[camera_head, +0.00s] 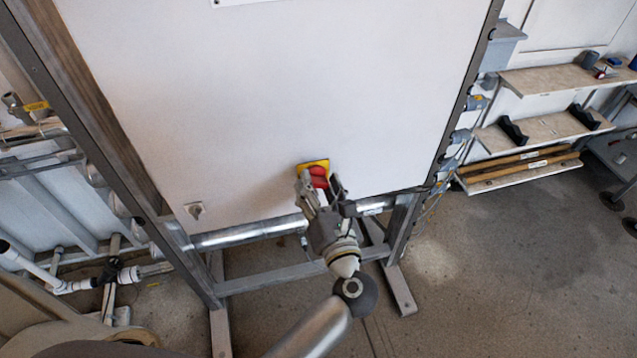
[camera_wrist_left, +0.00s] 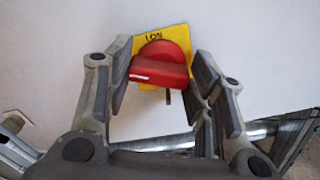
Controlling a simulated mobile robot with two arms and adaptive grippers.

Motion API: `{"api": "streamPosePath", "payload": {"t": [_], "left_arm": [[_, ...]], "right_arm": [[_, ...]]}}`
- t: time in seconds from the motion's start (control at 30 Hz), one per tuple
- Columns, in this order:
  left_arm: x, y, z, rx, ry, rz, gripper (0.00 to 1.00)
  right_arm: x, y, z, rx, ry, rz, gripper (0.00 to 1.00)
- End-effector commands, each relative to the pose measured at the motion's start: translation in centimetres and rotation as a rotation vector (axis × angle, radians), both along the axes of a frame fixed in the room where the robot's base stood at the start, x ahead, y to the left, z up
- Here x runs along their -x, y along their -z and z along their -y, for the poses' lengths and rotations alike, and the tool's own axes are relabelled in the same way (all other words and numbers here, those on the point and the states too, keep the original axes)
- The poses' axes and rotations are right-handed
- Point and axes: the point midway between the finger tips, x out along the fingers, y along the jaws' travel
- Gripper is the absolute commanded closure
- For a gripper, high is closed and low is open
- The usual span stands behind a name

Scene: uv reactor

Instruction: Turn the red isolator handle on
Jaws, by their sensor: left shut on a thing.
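The red isolator handle (camera_head: 318,176) sits on a yellow plate (camera_head: 322,164) low on a white panel (camera_head: 270,90). In the left wrist view the handle (camera_wrist_left: 161,66) has a round red body with a bar across it, lying nearly level and slightly tilted. A white mark shows at the bar's left end. Lettering that reads like "I ON" is at the top of the yellow plate (camera_wrist_left: 148,42). My left gripper (camera_head: 321,188) is shut on the handle, one finger on either side of the bar; the left wrist view shows both fingers (camera_wrist_left: 160,78). My right gripper is out of view.
A grey metal frame (camera_head: 265,280) holds the panel, with a horizontal pipe (camera_head: 245,233) along its lower edge. A small socket-like fitting (camera_head: 195,210) is left of the handle. Pipes stand at the left. Shelves (camera_head: 545,130) hang at the right above open concrete floor (camera_head: 510,260).

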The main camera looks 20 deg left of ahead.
Motion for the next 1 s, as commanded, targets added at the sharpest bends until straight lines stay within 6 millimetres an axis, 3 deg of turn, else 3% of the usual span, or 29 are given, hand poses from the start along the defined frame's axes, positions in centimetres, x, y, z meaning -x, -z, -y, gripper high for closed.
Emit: {"api": "streamPosePath", "payload": {"t": [0.33,0.83,0.87,1.0], "left_arm": [[-0.06,-0.06,0.06,-0.117,0.000,-0.081,0.74],[-0.06,0.01,0.06,-0.137,0.000,-0.093,0.75],[-0.07,0.00,0.05,-0.137,0.000,-0.093,0.49],[-0.06,0.01,0.06,-0.136,0.000,-0.092,0.31]], "right_arm": [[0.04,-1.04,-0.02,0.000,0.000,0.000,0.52],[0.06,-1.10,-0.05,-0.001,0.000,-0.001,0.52],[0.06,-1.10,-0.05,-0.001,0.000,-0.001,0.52],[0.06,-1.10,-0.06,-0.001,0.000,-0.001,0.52]]}}
